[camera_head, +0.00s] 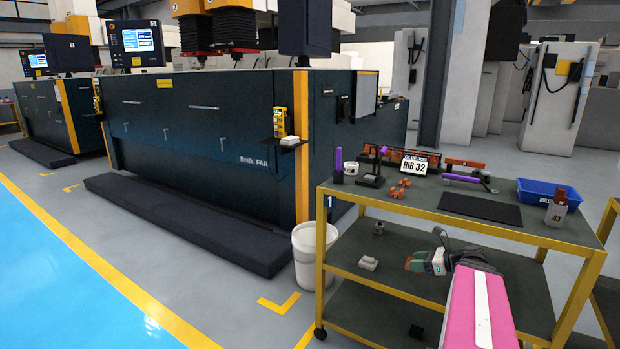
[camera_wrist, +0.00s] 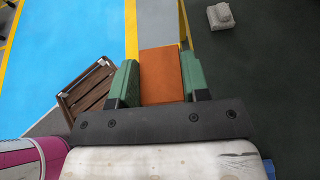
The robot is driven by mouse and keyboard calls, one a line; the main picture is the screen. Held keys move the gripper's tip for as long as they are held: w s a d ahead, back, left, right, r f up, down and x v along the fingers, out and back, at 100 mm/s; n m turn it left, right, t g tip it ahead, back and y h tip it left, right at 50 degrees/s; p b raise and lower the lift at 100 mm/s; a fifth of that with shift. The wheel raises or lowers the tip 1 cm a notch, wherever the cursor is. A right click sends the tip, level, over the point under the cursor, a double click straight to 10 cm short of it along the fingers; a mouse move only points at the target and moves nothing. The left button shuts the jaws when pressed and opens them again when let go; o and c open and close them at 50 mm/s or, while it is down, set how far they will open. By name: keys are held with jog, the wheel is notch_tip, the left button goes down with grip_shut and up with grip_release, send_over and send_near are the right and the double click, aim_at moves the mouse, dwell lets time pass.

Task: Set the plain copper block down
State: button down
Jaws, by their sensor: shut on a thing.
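The plain copper block (camera_wrist: 160,72) is an orange-brown rectangular piece in the wrist view. It sits between the two green fingers of my gripper (camera_wrist: 158,68), which are shut on it. In the wrist view the block's far end is near the yellow edge rail (camera_wrist: 184,22). I cannot tell whether it touches the shelf.
A pale grey piece (camera_head: 368,262) lies on the middle shelf; a small grey item (camera_head: 378,228) is behind it. A white bucket (camera_head: 305,258) stands left of the cart.

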jog(key=w+a+r, duration=0.2)
jog(key=a+r, duration=0.2)
jog(key=a, duration=0.4)
jog(key=w+a+r, duration=0.3)
jog(key=a, duration=0.6)
jog(key=shift+r+m+t, duration=0.3)
jog(key=shift+r+t, duration=0.05)
jog(key=shift+t, duration=0.05)
